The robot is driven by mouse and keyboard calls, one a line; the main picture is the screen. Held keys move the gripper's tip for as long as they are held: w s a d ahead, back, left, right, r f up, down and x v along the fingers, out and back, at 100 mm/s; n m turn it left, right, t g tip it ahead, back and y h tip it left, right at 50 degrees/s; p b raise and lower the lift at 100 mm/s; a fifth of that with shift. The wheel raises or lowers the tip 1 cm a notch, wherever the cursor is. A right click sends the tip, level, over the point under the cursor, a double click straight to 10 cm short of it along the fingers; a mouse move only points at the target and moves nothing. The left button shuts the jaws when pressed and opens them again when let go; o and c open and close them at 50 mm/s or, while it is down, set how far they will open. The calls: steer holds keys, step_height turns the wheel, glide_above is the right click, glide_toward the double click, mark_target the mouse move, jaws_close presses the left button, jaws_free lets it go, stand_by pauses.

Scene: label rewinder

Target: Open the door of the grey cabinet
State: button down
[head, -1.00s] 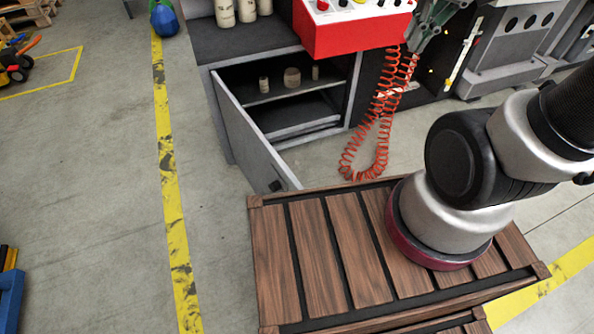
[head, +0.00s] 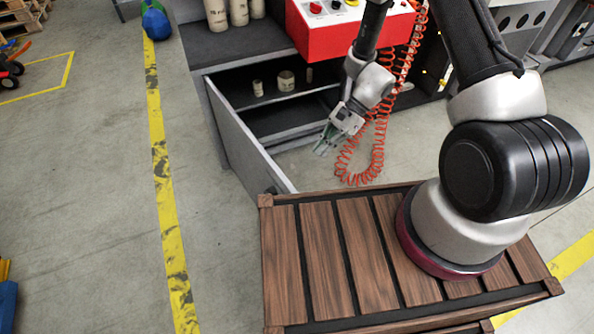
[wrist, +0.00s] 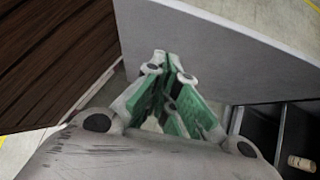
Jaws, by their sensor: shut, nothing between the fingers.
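The grey cabinet (head: 216,133) stands at the upper middle of the head view, and its door (head: 243,145) is swung open toward my base. Shelves with small items show inside. In the wrist view the door's pale grey panel (wrist: 215,50) fills the upper middle, just beyond my fingertips. My gripper (head: 324,147) is shut and empty. In the head view it is in front of the opening, to the right of the door, on its inner side. It also shows in the wrist view (wrist: 166,62). I cannot tell whether the fingertips touch the panel.
A red control box (head: 335,35) sits above the cabinet, with a coiled red cable (head: 375,150) hanging close to my gripper. The brown slatted platform (head: 325,255) is below the door. Clear floor lies left of the door, beyond it a yellow line (head: 165,190).

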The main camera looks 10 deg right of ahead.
steer(key=s+a+r+x, duration=0.1)
steer(key=r+x, duration=0.1)
steer(key=x, duration=1)
steer(key=shift+a+f, duration=0.3)
steer(key=shift+a, duration=0.3)
steer(key=shift+s, duration=0.1)
